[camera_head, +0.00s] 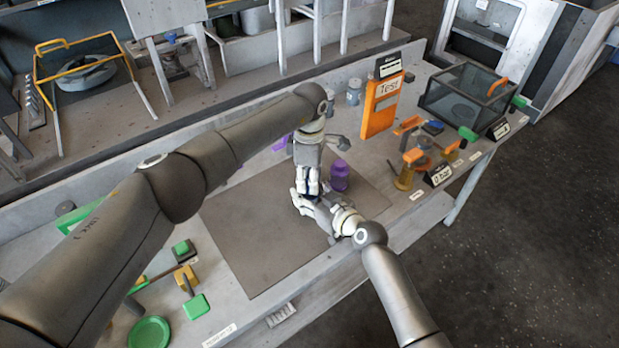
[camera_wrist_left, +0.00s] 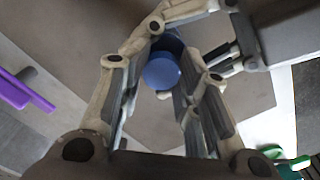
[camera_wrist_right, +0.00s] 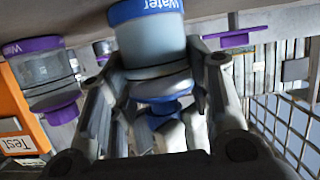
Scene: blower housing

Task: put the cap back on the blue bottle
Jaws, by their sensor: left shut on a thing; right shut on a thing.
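My left gripper (camera_head: 304,190) comes down from above in the head view. In the left wrist view, its fingers (camera_wrist_left: 160,85) are around the blue cap (camera_wrist_left: 162,72). My right gripper (camera_head: 312,205) reaches in from the lower right. In the right wrist view, its fingers (camera_wrist_right: 165,75) are shut around the blue-banded bottle (camera_wrist_right: 152,55) marked Water. The blue cap (camera_wrist_right: 165,112) shows at the bottle's neck end, close to it. I cannot tell whether cap and neck touch. In the head view, the grippers hide most of both.
A purple bottle (camera_head: 339,175) stands right beside the grippers. A purple flat part (camera_head: 281,143) lies behind. An orange Test box (camera_head: 382,105) and a glass-sided case (camera_head: 470,95) stand at the back right. The grey mat (camera_head: 260,255) is clear in front.

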